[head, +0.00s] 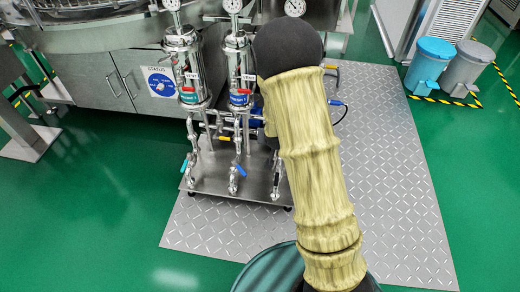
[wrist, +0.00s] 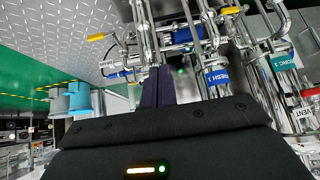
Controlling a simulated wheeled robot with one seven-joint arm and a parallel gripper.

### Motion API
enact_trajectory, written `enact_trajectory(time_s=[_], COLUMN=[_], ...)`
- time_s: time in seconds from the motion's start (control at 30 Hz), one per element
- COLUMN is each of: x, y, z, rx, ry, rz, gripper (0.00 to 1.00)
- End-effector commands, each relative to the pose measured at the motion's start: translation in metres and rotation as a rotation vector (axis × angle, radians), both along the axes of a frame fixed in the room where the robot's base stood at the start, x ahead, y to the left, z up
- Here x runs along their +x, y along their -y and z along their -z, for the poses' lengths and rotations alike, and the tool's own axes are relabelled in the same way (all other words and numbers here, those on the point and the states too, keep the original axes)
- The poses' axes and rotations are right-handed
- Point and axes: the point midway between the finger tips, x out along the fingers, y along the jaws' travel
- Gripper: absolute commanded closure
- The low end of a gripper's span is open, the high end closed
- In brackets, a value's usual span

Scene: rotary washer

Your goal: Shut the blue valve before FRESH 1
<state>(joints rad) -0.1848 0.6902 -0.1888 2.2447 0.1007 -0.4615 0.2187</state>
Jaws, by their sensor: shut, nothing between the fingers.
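The FRESH 1 unit is a clear upright housing with a blue label band (head: 238,99); its FRESH 1 label (wrist: 217,77) shows in the wrist view, right of my fingers. A blue lever handle (head: 241,170) sits on the pipe below that housing in the head view. In the wrist view a blue part (wrist: 188,34) lies on the pipes beyond my fingertips; I cannot tell whether it is the same handle. My gripper (wrist: 159,72) is shut and empty, its dark fingers together near the pipework; contact cannot be told. My arm hides it in the head view.
A teal-labelled housing (head: 190,97) stands left of FRESH 1, with a teal lever (head: 184,166) below. Yellow handles (wrist: 97,37) show among the pipes. The skid's steel base plate (head: 225,183) stands on a checker-plate floor. Blue and grey bins (head: 430,62) stand far right.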

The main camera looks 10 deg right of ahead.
Motion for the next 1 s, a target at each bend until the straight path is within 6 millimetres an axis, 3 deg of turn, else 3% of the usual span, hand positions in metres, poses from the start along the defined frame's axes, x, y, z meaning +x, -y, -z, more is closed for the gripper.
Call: enact_trajectory(time_s=[0.03, 0.3, 0.6, 0.77, 1.0], x=[-0.012, -0.092, -0.193, -0.217, -0.22], y=[0.0, -0.008, -0.011, -0.011, -0.011], z=[-0.018, -0.08, -0.131, -0.138, -0.138], rx=[0.011, 0.038, 0.022, 0.012, 0.011], ry=[-0.029, -0.221, -0.411, -0.459, -0.466], rz=[-0.007, -0.092, -0.207, -0.233, -0.236], gripper=[1.0, 1.0, 1.0, 1.0, 1.0])
